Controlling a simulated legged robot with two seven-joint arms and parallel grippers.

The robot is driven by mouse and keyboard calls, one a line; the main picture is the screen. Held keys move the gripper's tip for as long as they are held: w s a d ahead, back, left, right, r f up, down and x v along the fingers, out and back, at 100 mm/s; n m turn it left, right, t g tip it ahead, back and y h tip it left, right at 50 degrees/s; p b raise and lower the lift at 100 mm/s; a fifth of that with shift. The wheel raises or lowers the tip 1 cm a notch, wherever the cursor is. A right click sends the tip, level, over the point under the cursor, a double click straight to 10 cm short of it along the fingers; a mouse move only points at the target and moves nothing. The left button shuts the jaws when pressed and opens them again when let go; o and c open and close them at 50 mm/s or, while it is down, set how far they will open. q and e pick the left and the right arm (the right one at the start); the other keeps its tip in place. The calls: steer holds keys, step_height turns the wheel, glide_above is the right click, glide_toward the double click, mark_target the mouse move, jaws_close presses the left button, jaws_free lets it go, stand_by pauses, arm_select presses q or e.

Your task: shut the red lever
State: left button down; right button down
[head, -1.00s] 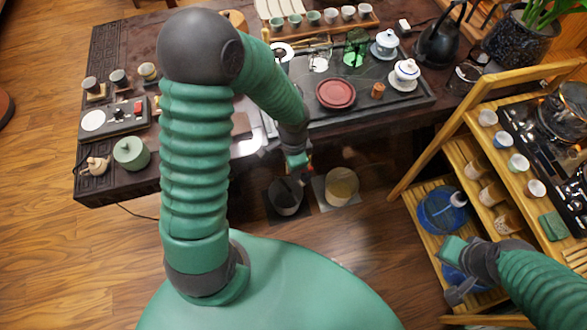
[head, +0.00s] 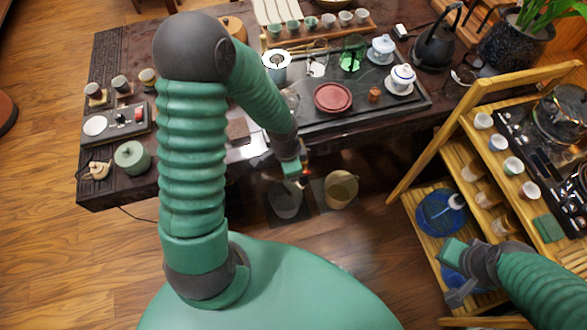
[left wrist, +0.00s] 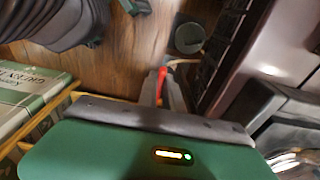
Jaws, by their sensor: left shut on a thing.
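The red lever (left wrist: 162,84) shows in the left wrist view as a narrow red strip between my left gripper's fingers, with a red end bending off to the right. My left gripper (left wrist: 161,92) is shut on it. In the head view my left gripper (head: 298,181) is at the table's front edge, above the bins, and a small red spot shows beside it. What the lever is fixed to is hidden. My right gripper (head: 458,271) is open and empty beside the wooden rack's lower shelf.
A dark table (head: 122,183) carries a red plate (head: 333,97), lidded white cups and a black kettle (head: 434,50). Two bins, one dark (head: 285,200) and one tan (head: 340,188), stand below its front edge. A wooden rack (head: 425,150) with cups and blue bowls stands at right.

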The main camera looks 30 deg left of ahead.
arm_select(q)
steer(key=shift+s+a+p, duration=0.15)
steer(key=shift+s+p, duration=0.1)
steer(key=shift+p, duration=0.15)
steer(key=shift+w+f+t+h, duration=0.1)
steer(key=shift+f+t+h, duration=0.2)
steer(key=shift+t+h, duration=0.2)
arm_select(e)
steer(key=shift+w+v, duration=0.2)
steer(key=shift+v, duration=0.75)
arm_select(q)
steer(key=c, duration=1.8)
jaws_free()
steer(key=o, duration=0.3)
steer(key=shift+a, duration=0.1)
arm_select(e)
steer(key=shift+a, duration=0.15)
steer(key=shift+r, duration=0.1)
